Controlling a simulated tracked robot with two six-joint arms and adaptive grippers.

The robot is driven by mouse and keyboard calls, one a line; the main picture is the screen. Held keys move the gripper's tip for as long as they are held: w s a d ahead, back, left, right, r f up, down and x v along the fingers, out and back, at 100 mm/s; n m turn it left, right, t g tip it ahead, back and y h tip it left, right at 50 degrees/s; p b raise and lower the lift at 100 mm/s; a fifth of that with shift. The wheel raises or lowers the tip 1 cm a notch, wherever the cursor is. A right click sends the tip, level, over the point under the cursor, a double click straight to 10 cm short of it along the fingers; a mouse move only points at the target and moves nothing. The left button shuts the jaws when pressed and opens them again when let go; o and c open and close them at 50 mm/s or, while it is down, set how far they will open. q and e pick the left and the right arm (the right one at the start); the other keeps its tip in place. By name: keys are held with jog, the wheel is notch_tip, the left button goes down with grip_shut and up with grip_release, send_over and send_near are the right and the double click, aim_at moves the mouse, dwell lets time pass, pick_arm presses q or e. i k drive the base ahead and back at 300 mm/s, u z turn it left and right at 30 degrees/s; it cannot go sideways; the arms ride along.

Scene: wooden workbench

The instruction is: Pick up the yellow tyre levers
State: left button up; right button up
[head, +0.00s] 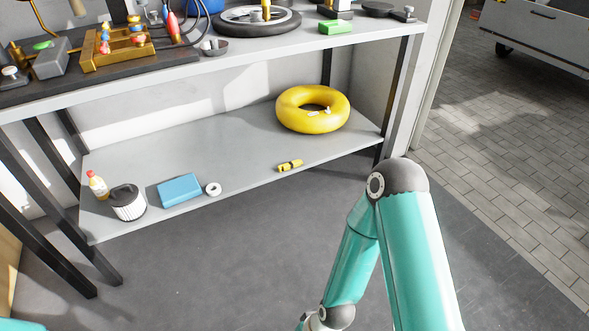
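A small yellow object with dark markings (290,165), which looks like the yellow tyre levers, lies near the front edge of the lower shelf (240,155), in front of the yellow ring. It is too small in the head view to make out single levers. My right arm shows at the lower right, bent at the elbow, well in front of the shelf. Its gripper is below the picture edge. A sliver of my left arm shows at the bottom left corner; its gripper is not in view.
A yellow inflatable ring (290,112) lies behind the levers. A blue box (180,190), a white roll (213,189), a white-and-black canister (128,203) and a bottle (97,185) stand at left. The upper bench (240,60) overhangs the shelf. Dark legs (396,95) bound it; the floor in front is clear.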

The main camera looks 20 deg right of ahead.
aim_at(290, 164)
jog(key=z, duration=0.45)
jog(key=i, duration=0.95)
jog(key=u, duration=0.35)
